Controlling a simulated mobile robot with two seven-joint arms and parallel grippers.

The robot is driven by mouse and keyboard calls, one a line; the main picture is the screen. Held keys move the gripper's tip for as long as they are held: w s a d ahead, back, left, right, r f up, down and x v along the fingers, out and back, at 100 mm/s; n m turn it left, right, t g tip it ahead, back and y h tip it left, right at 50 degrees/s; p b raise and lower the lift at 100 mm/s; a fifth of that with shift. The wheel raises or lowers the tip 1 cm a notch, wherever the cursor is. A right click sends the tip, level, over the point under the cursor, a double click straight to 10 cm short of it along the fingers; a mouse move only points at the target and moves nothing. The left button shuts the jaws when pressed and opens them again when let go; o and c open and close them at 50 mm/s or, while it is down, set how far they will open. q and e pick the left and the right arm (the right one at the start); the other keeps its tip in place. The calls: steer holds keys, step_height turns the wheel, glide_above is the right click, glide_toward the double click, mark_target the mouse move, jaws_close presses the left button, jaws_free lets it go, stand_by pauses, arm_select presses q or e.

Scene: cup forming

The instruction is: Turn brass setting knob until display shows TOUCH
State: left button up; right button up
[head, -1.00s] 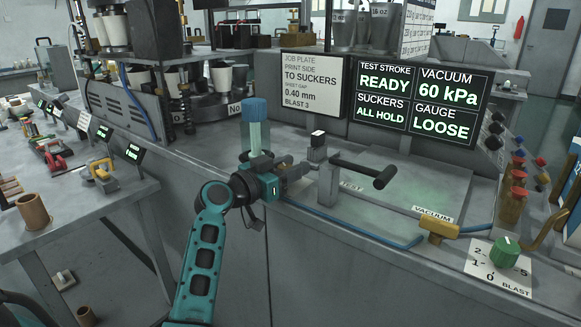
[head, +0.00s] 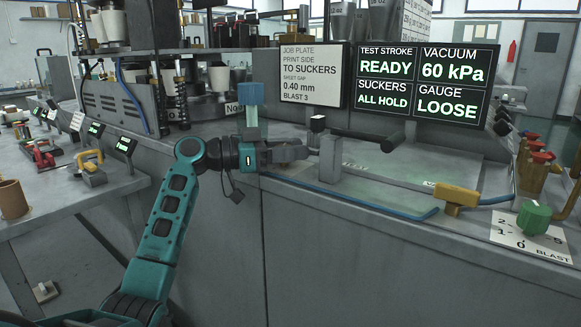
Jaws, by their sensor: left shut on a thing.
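The display (head: 428,84) stands at upper right in the head view. It reads TEST STROKE READY, VACUUM 60 kPa, SUCKERS ALL HOLD and GAUGE LOOSE. My left gripper (head: 304,153) reaches in from the left, at the left side of a grey upright post (head: 331,158) on the machine top. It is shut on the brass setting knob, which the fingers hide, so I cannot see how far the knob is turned. My right gripper is not in view.
A small dark block (head: 317,124) and a black bar handle (head: 365,140) are close to the gripper. A blue hose (head: 380,205) runs along the front edge to a yellow valve (head: 456,197). A green BLAST dial (head: 534,217) is at right. A job plate (head: 312,75) stands behind.

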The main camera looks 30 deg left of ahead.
arm_select(q)
steer(key=shift+s+m+g+h+b, duration=0.1)
steer(key=shift+m+g+h+b, duration=0.55)
steer(key=shift+m+g+h, duration=0.35)
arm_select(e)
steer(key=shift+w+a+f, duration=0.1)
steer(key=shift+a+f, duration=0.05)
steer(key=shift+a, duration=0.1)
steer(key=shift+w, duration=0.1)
arm_select(q)
steer(key=o, duration=1)
steer(key=shift+c, duration=0.2)
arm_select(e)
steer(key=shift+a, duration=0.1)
arm_select(q)
steer(key=v, duration=1.2)
steer(key=shift+s+a+p, duration=0.3)
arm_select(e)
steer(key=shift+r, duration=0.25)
arm_select(q)
steer(key=shift+r, duration=0.15)
